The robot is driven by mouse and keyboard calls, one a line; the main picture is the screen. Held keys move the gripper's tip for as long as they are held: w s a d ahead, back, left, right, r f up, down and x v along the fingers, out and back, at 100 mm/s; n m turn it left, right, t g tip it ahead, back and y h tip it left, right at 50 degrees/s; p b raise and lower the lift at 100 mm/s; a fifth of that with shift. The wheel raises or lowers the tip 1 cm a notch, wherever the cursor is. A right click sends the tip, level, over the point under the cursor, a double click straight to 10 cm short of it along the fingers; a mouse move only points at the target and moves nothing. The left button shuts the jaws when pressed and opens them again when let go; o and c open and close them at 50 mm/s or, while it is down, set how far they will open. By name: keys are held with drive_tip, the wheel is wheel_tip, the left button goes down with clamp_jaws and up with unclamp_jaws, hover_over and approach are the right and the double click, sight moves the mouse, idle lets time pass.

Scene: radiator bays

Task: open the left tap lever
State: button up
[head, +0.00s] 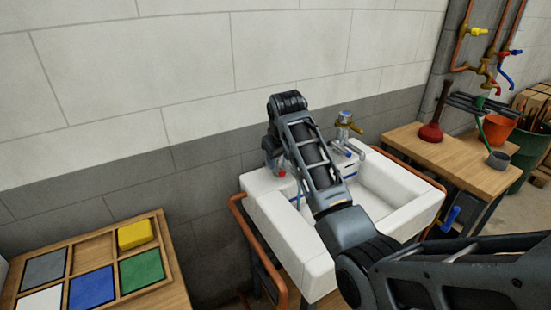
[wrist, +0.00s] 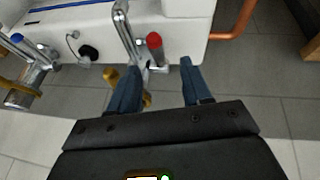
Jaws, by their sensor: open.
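The left tap, chrome with a red cap (head: 282,173), stands at the left back of the white basin (head: 318,262), mostly hidden by my arm in the head view. In the wrist view its red-capped knob (wrist: 155,42) is beyond my fingertips. A gold lever (wrist: 110,75) shows left of my left finger, with another gold bit (wrist: 147,98) just inside that finger; the finger hides the part between. My gripper (wrist: 158,70) is open, with nothing clearly held. I cannot tell whether the finger touches the lever. The head view hides my fingers.
A right tap (head: 346,122) with a gold lever stands at the back of the basin; its blue cap (wrist: 17,38) shows in the wrist view. A copper rail (head: 258,250) runs along the basin's left side. Wooden benches stand on both sides, the right one holding a plunger (head: 432,131).

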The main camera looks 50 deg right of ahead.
sight(278, 168)
drive_tip(key=shift+w+d+p+x, duration=0.15)
drive_tip(key=shift+p+x, duration=0.1)
drive_tip(key=shift+x, duration=1.65)
drive_tip(key=shift+w+d+p+x, duration=0.1)
drive_tip(key=shift+d+p+x, duration=0.1)
drive_tip(key=shift+x, duration=1.75)
drive_tip(key=shift+r, duration=0.2)
clamp_jaws()
